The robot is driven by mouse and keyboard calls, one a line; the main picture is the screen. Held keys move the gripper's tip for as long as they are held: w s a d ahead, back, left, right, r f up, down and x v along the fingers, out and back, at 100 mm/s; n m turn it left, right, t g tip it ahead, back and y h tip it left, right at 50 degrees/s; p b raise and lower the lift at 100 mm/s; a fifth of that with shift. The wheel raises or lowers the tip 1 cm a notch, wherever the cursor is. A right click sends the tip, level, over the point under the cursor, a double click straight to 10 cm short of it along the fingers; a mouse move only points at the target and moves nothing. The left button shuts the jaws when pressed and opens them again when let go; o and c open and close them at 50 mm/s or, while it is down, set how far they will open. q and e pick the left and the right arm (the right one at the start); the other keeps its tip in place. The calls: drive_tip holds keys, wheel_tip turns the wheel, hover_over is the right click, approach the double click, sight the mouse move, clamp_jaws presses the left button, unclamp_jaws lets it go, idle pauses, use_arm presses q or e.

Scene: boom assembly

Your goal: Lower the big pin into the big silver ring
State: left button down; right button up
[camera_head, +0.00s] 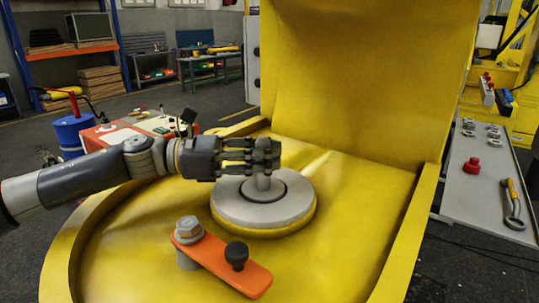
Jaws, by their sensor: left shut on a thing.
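The big silver ring (241,208) is a wide, flat grey disc on a yellow round base, in the middle of the yellow boom structure (345,235). A dark circle marks its inner opening. The big pin (264,185) is a light grey upright cylinder at the ring's centre. My left gripper (268,154) comes in from the left and is shut on the pin's upper part. The fingers hide the pin's top. I cannot tell how deep the pin's lower end sits in the ring. My right gripper is not in view.
An orange plate (222,262) with a large bolt (188,229) and a black knob (236,254) lies in front of the ring. A tall yellow wall (365,80) rises behind. A grey table (474,185) with small parts stands at right.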

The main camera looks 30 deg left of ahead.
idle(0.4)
use_arm(q)
drive_tip(key=c, duration=1.3)
unclamp_jaws()
drive_tip(key=shift+s, duration=0.1)
drive_tip(key=shift+f, duration=0.15)
wheel_tip(320, 180, up, 10)
drive_tip(key=shift+r, duration=0.15)
